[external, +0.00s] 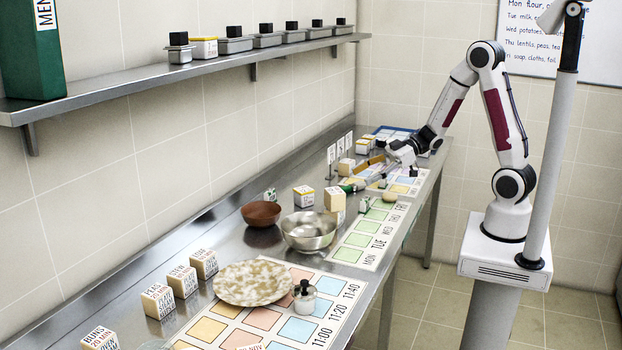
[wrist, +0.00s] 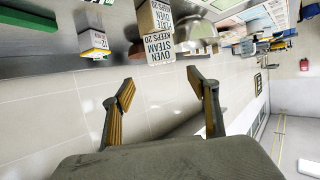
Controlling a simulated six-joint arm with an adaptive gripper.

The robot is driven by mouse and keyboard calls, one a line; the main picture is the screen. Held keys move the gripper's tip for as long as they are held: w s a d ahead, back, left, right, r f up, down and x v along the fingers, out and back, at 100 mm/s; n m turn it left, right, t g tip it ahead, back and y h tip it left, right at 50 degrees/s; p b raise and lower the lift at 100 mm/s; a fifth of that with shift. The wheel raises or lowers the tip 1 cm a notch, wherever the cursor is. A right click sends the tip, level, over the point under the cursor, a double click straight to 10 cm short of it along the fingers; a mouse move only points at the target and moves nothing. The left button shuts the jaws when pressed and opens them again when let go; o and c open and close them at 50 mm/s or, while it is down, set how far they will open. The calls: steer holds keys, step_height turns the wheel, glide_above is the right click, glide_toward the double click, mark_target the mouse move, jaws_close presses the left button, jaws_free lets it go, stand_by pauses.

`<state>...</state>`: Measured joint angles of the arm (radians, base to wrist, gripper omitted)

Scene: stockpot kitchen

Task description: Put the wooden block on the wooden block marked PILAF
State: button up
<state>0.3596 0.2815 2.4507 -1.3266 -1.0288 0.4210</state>
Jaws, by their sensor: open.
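Several wooden blocks with printed sides stand on the steel counter. Three are in a row at the left: a front one (external: 158,301), a middle one (external: 183,281) and a back one (external: 204,264). Another block (external: 100,339) is at the near left corner. A pale block (external: 335,199) stands behind the steel bowl. I cannot make out PILAF on any block. My gripper (external: 385,168) is over the far part of the counter. In the wrist view my gripper (wrist: 167,92) is open and empty, with a block printed OVEN STEAM (wrist: 160,48) beyond the fingertips.
A steel bowl (external: 309,231), a brown bowl (external: 261,214) and a speckled round board (external: 256,282) take up mid-counter. A small lidded pot (external: 304,297) stands beside the board. A yellow-and-white box (external: 304,196) is behind the bowls. A wall shelf (external: 180,76) with lidded tins runs above.

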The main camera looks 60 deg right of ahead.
steer(key=w+d+r+m+t+h, duration=0.2)
steer(key=d+r+h, duration=0.35)
steer(key=d, duration=0.25)
steer(key=s+d+r+m+g+h, duration=0.1)
steer(key=s+d+r+m+h, duration=0.3)
steer(key=s+d+h, duration=0.15)
steer(key=s+a+m+g, duration=0.1)
steer(key=s+a+g, duration=0.1)
steer(key=s, duration=0.8)
steer(key=s+a+m+g+y, duration=0.1)
steer(key=s+a, duration=0.4)
steer(key=s, duration=0.6)
steer(key=shift+s+a+f+m+g+y, duration=0.15)
steer(key=shift+a+f+m+g+y, duration=0.25)
steer(key=shift+g, duration=0.6)
